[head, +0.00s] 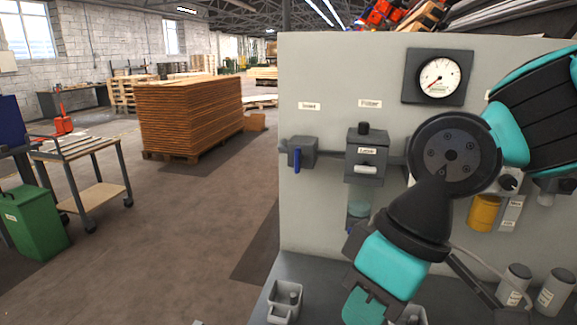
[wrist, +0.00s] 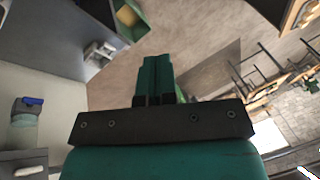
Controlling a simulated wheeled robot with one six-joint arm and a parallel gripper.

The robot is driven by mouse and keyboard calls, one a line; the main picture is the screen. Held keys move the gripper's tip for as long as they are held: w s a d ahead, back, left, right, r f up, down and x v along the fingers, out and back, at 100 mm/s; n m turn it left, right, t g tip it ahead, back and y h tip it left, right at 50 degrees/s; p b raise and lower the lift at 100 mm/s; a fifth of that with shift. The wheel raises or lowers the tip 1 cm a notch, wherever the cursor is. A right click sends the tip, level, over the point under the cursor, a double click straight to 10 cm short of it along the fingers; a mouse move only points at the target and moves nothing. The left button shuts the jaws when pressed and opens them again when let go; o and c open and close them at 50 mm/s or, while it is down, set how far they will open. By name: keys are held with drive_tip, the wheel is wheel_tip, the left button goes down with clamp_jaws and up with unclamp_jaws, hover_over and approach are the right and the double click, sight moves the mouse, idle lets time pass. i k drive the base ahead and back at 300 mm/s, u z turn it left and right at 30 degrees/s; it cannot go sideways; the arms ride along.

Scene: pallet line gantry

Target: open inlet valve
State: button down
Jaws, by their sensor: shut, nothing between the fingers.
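The inlet valve (head: 308,152) is a grey block on the left of the panel, under a label reading Inlet. Its blue handle (head: 297,160) hangs straight down, across the grey pipe line. My gripper (head: 364,307) is low in front of the panel, below and right of the valve and well apart from it. In the wrist view my teal fingers (wrist: 155,75) are pressed together with nothing between them. I do not make out the inlet valve in the wrist view.
The filter unit (head: 366,155) with its bowl stands right of the valve. A gauge (head: 439,78) is above. A grey holder (head: 286,302) sits on the ledge below. Left of the panel are open floor, a cart (head: 82,160), a green bin (head: 35,218) and stacked boards (head: 190,115).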

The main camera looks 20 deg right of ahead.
sight(298, 156)
drive_tip(key=z, duration=0.05)
drive_tip(key=k, duration=0.5)
drive_tip(key=u, duration=2.15)
drive_tip(key=i, duration=1.4)
drive_tip(key=z, duration=1.9)
drive_tip(key=i, duration=0.3)
drive_tip(key=z, duration=0.15)
